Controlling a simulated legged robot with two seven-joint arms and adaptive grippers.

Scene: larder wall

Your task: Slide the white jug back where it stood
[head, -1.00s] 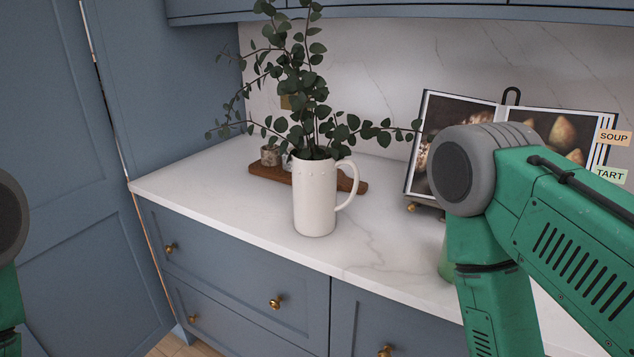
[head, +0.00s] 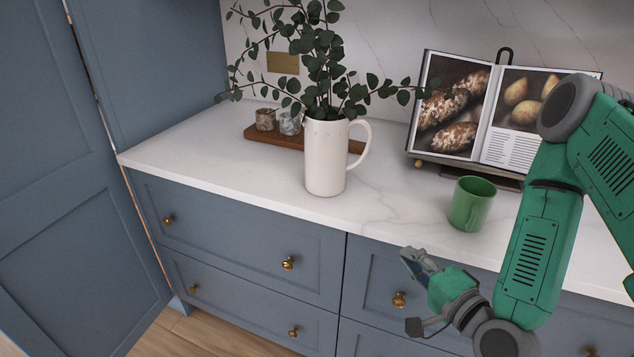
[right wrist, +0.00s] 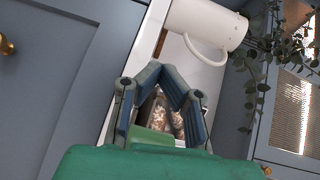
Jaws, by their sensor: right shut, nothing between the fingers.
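The white jug (head: 325,165) stands upright near the front edge of the marble counter, with leafy green stems in it and its handle to the right. In the right wrist view the jug (right wrist: 208,18) lies tilted across the top, beyond the fingertips. My right gripper (head: 408,254) is shut and empty. It is in front of the drawers, below the counter edge, to the right of the jug and apart from it. In the right wrist view its fingers (right wrist: 162,68) meet at the tips. My left gripper is not in view.
A wooden board (head: 256,136) with small jars lies behind the jug. A green mug (head: 470,204) stands to its right, before an open cookbook (head: 486,107) on a stand. Bare counter (head: 240,170) lies left of the jug. A tall blue cabinet is further left.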

